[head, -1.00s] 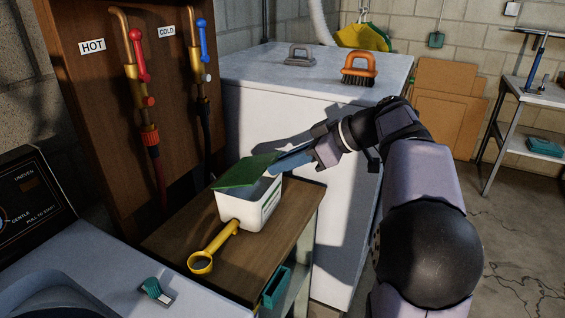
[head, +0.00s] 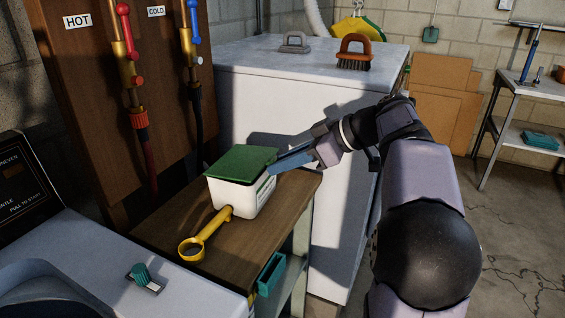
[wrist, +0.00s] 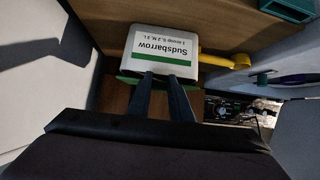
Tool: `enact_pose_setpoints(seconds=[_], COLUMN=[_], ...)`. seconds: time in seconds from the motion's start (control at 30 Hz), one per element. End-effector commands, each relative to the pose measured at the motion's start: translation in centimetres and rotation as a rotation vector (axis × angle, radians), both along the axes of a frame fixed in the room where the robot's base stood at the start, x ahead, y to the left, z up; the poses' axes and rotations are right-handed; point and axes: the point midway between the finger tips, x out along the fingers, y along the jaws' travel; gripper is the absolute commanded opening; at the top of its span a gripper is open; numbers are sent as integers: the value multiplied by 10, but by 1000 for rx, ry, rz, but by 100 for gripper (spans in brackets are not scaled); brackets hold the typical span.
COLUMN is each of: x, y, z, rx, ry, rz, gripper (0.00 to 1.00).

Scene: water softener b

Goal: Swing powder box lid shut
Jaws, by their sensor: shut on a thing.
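The white powder box (head: 238,198) stands upright on the wooden top of a small stand. Its green lid (head: 243,163) lies over the opening, close to level; I cannot tell whether it is fully seated. My gripper (head: 274,168) reaches in from the right and is shut on the lid's right edge. In the wrist view, the box (wrist: 160,45) shows its "Sudsbarrow" label upside down. The lid (wrist: 130,77) shows as a green strip beside my fingertips (wrist: 163,77), which hide part of it. The inside of the box is hidden.
A yellow scoop (head: 206,233) lies on the wooden stand top (head: 275,212), in front of the box. A large white cabinet (head: 300,90) stands behind, with brushes on top. Pipes with red and blue valves are at left. A teal bin (head: 271,273) is at the stand's front.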

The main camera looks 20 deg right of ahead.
Motion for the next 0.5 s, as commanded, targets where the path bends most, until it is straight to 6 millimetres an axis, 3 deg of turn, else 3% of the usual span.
enact_pose_setpoints(seconds=[0.5], x=[-1], y=[-1], z=[-13], rx=[-2], ry=[4], rz=[0], gripper=[4])
